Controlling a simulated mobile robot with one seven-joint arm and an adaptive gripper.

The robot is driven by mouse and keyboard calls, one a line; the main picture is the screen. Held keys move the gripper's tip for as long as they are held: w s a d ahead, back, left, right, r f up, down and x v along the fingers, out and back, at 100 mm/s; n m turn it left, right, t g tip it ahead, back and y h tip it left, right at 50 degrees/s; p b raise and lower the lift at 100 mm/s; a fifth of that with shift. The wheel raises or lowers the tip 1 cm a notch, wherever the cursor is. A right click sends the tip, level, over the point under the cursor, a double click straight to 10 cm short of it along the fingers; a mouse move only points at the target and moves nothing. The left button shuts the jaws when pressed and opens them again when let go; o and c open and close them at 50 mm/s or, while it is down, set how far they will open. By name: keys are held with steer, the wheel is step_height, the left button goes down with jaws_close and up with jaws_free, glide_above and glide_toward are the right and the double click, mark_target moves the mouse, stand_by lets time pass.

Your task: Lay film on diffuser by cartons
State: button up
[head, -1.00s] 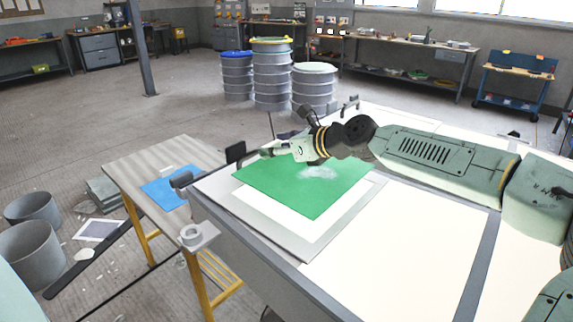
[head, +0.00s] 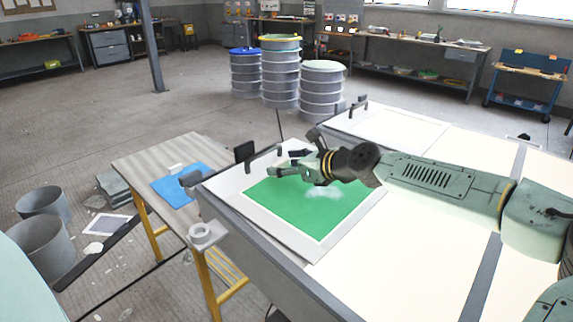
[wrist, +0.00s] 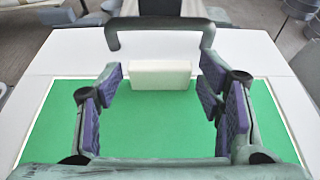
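The green film (head: 335,215) lies flat on the white diffuser panel (head: 300,245) at the near left end of the long table, with a pale border showing around it. In the wrist view the film (wrist: 155,125) fills the middle, inside the panel's pale border (wrist: 60,60). A cream block (wrist: 160,75) sits at the film's far edge. My gripper (head: 279,171) is over the film's far left part. In the wrist view its purple-padded fingers are spread apart, with the block showing between them; I see no grip on anything. I cannot make out cartons.
A grey handle (wrist: 160,25) rises beyond the film's far edge. Another white panel (head: 390,128) lies farther back on the table. A striped side table (head: 150,150) with a blue sheet (head: 185,183) stands left. Drums (head: 280,75) stand behind. The table's right part is clear.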

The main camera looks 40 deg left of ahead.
steer(key=shift+o, duration=0.5)
steer(key=shift+r, duration=0.15)
step_height(320, 180, up, 4)
steer(key=b, duration=0.3)
glide_above(319, 192)
steer(key=shift+r, duration=0.1)
steer(key=shift+d+r, duration=0.2)
steer(key=shift+d, duration=0.15)
steer(key=shift+s, duration=0.1)
